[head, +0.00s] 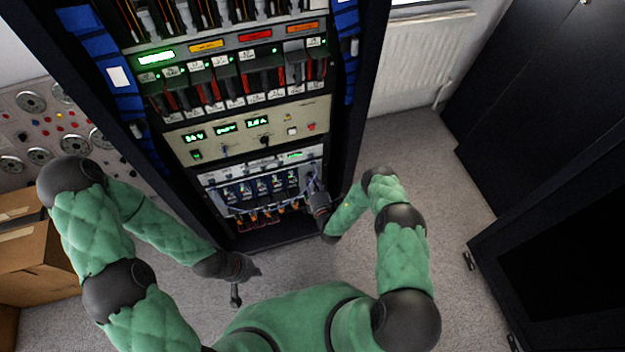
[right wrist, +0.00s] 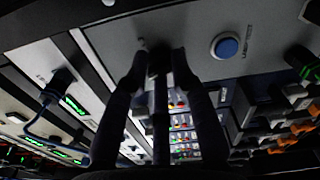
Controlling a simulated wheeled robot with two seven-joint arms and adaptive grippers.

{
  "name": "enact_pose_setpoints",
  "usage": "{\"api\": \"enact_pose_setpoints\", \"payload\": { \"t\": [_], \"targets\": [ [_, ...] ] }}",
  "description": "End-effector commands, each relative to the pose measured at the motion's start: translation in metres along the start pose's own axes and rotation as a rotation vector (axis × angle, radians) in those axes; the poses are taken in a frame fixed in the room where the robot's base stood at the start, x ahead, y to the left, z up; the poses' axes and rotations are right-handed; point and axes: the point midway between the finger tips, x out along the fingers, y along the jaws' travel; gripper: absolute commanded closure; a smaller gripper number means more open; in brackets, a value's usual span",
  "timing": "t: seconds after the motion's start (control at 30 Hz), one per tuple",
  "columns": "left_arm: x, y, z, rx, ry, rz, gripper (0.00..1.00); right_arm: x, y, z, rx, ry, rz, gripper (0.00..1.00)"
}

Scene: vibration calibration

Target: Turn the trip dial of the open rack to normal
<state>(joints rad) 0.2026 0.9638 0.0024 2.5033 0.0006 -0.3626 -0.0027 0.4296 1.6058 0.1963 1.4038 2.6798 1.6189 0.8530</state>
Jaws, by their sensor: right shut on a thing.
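The open rack (head: 352,110) stands in front of me, full of lit modules. My right gripper (head: 309,199) is at the lower right of the rack, at its lowest lit panel. In the right wrist view its fingers are shut on a small dark dial (right wrist: 159,62) on a grey panel. The fingers hide most of the dial, so its pointer and setting cannot be read. In the head view the dial is too small and covered to make out. My left gripper (head: 247,283) hangs empty, low in front of the rack, its fingers apart.
A blue button (right wrist: 228,46) sits right of the dial. Cables and orange connectors (right wrist: 290,135) are close by on the right. Cardboard boxes (head: 35,262) stand at the left and dark cabinets (head: 545,110) at the right. The carpet (head: 455,220) between is clear.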

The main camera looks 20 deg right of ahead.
Motion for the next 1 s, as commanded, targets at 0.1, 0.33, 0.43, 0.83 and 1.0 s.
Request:
{"api": "enact_pose_setpoints", "payload": {
  "t": [0.1,0.33,0.43,0.83,1.0],
  "targets": [
    [-0.0009,0.0003,0.0001,0.0,0.0,0.0,1.0,-0.0011,-0.0005,-0.0028,-0.11,0.007,-0.002,1.0],
    [-0.0018,0.0006,0.0001,0.0,0.0,0.0,1.0,-0.0012,-0.0014,-0.0032,-0.318,0.009,-0.003,1.0],
    [-0.002,0.0007,0.0001,0.0,0.0,0.0,1.0,-0.0014,-0.002,-0.0036,-0.395,0.009,-0.003,1.0],
    [-0.0025,0.0009,0.0001,0.0,0.0,0.0,1.0,-0.0019,-0.0029,-0.0039,-0.597,0.011,-0.003,1.0],
    [-0.0026,0.0009,0.0001,0.0,0.0,0.0,1.0,-0.0023,-0.0033,-0.0043,-0.627,0.012,-0.004,1.0]
  ]
}}
